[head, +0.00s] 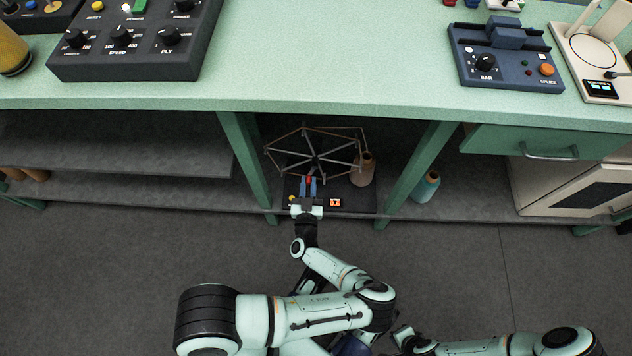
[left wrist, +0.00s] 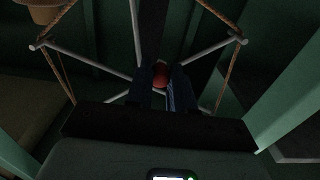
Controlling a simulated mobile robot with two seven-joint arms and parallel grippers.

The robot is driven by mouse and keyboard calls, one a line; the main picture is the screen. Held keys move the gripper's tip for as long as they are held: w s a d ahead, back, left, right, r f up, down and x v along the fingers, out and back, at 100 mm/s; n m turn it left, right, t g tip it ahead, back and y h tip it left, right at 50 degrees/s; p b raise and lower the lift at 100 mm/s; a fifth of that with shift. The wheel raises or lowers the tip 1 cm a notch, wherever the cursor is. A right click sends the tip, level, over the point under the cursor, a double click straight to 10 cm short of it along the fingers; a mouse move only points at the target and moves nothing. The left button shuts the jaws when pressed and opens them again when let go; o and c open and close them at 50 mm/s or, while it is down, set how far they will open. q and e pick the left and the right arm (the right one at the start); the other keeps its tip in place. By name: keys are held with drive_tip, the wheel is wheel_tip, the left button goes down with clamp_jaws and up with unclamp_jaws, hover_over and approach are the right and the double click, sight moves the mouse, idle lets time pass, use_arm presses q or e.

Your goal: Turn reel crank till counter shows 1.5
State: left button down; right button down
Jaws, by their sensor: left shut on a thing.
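The reel (head: 316,160), a spoked frame with strands around its rim, stands in the open bay under the green bench. Its counter (head: 335,203) glows orange-red and reads 0.6. My left gripper (head: 309,184) reaches into the bay in front of the reel, shut on the red crank knob (head: 309,180). In the left wrist view the red knob (left wrist: 160,75) sits between the two blue fingers (left wrist: 161,88), with the reel's pale spokes behind. The crank arm itself is mostly hidden. My right arm shows at the lower right, but its fingers do not show.
A tan cone of yarn (head: 362,170) stands just right of the reel. A teal cone (head: 426,187) is beyond the right bench leg (head: 415,172). The left leg (head: 249,165) and the bench top's edge (head: 330,112) frame the bay. The floor in front is clear.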

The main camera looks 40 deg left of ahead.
use_arm(q)
drive_tip(key=shift+s+a+r, duration=0.1)
use_arm(e)
drive_tip(key=shift+w+r, duration=0.1)
drive_tip(key=shift+w, duration=0.25)
use_arm(q)
drive_tip(key=c, duration=1)
unclamp_jaws()
use_arm(e)
drive_tip(key=shift+d, duration=0.1)
use_arm(q)
drive_tip(key=shift+s, duration=0.1)
